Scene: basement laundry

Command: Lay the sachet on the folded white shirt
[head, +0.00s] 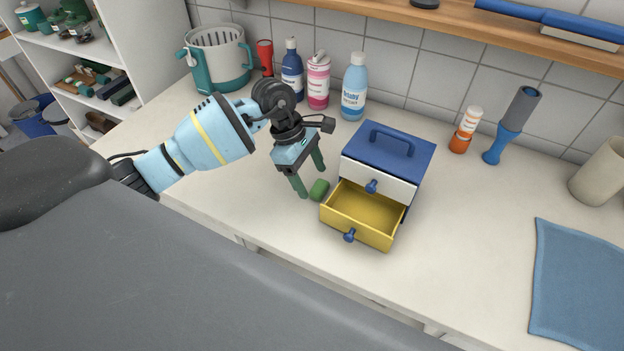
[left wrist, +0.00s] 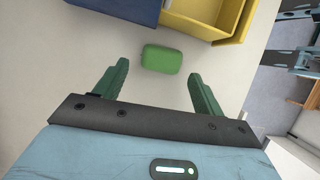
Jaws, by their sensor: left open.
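A small green rounded item (head: 319,190), which may be the sachet, lies on the counter beside the open yellow drawer. In the left wrist view the green item (left wrist: 161,59) lies just beyond and between my fingertips, untouched. My left gripper (head: 309,183) is open with nothing between its fingers, pointing down beside the green item; its fingers also show in the left wrist view (left wrist: 158,72). No folded white shirt is visible in either view.
A small blue-topped drawer unit (head: 388,153) stands right of the gripper, its empty yellow drawer (head: 361,213) pulled out. Bottles, including a light blue one (head: 355,90), and a slotted basket (head: 218,60) line the wall. A blue cloth (head: 580,290) lies far right. Counter between is clear.

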